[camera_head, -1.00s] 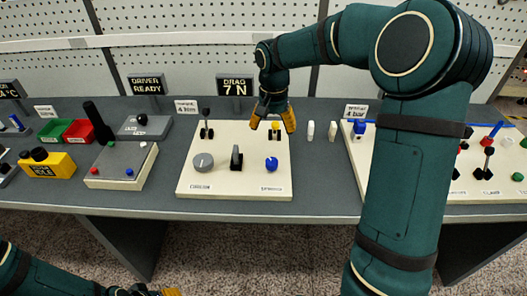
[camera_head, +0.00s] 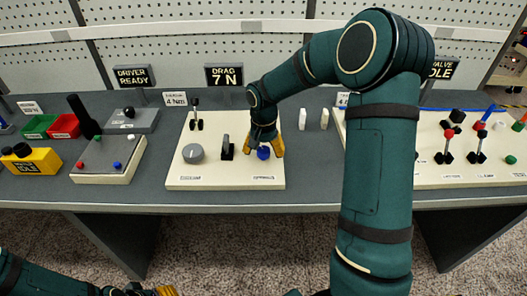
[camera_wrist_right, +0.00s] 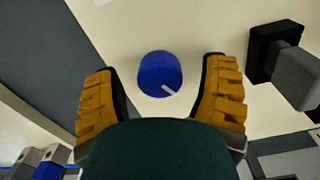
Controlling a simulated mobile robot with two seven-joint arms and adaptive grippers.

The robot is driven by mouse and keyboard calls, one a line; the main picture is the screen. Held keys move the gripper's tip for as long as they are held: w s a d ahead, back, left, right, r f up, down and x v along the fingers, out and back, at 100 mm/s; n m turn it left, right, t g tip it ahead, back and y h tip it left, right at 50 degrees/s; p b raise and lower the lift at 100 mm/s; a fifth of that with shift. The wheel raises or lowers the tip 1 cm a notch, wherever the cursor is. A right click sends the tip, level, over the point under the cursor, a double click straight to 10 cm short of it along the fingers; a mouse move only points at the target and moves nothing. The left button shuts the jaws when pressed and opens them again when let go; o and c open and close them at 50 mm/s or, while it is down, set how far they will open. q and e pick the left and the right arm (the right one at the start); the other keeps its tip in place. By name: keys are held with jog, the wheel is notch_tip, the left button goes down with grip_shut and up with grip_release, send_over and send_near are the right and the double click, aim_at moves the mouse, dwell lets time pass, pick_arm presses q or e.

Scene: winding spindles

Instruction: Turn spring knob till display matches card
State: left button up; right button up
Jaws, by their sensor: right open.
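The blue knob (camera_head: 264,154) sits at the front right of the cream panel (camera_head: 220,178). In the right wrist view, the knob (camera_wrist_right: 158,72) has a white pointer mark toward its lower right. My right gripper (camera_head: 264,148) is open above the knob, with its orange fingers apart on either side and gaps showing between them and the knob. The display (camera_head: 224,76) behind the panel reads DRAG 7 N. A small white card (camera_head: 175,99) left of it seems to read 4 Nm. My left gripper (camera_head: 152,291) is partly cut off at the bottom edge.
The panel also holds a grey knob (camera_head: 193,153), a black switch (camera_head: 227,148) and a black lever (camera_head: 196,115). Two white blocks (camera_head: 302,119) stand right of it. My right arm covers part of the right-hand panel (camera_head: 455,172).

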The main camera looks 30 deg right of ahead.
jog(key=c, duration=1.2)
jog(key=shift+n, duration=0.4)
jog(key=n+p, duration=0.1)
jog(key=n, duration=0.1)
jog(key=shift+n+p, duration=0.3)
jog(key=shift+n, duration=0.1)
jog(key=n+p, duration=0.1)
jog(key=n, duration=0.2)
jog(key=shift+n, duration=0.3)
jog(key=shift+n+p, duration=0.85)
jog(key=shift+n, duration=1.45)
